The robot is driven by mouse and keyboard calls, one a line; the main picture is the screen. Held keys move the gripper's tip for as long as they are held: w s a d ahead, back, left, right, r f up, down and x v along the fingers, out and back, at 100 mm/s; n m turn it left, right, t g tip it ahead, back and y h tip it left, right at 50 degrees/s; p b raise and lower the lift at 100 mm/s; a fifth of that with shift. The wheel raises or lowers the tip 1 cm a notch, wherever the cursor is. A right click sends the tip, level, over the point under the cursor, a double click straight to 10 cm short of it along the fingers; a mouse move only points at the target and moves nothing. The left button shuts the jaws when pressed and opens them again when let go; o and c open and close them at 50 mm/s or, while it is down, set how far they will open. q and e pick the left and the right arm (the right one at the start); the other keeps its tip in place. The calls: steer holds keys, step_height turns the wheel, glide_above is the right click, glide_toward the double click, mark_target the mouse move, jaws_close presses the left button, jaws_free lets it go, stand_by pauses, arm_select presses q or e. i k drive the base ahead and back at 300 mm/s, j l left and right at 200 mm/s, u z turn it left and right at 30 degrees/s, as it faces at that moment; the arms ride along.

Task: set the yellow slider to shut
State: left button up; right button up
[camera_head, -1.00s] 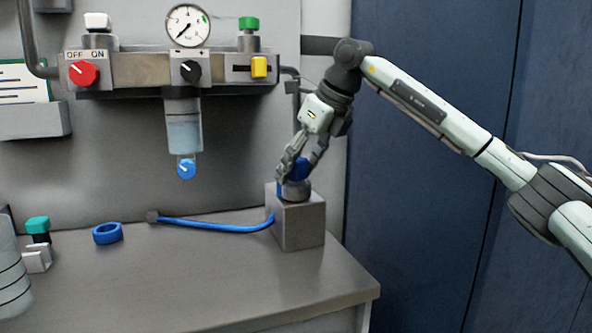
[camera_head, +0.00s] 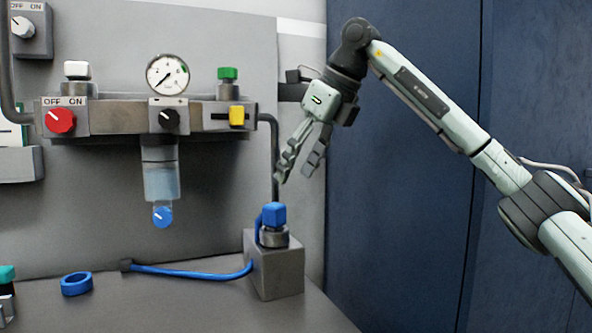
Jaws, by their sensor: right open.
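The yellow slider (camera_head: 236,115) sits toward the right end of a dark horizontal slot on the right block of the grey manifold (camera_head: 110,116), below a green button. Any marking for its shut end is too small to read. My right gripper (camera_head: 294,177) is open and empty, fingers pointing down. In the picture it is right of and below the slider, apart from it, and above the blue knob (camera_head: 273,214) on the grey block (camera_head: 277,274). My left gripper is not in view.
The manifold carries a red OFF/ON knob (camera_head: 61,121), a black knob (camera_head: 169,119), a gauge (camera_head: 167,75) and a green button (camera_head: 228,74). A clear bowl (camera_head: 161,183) hangs below. A blue hose (camera_head: 190,273) and ring (camera_head: 76,284) lie on the bench.

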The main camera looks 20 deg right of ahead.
mark_target(236, 112)
steer(key=k+l, duration=0.8)
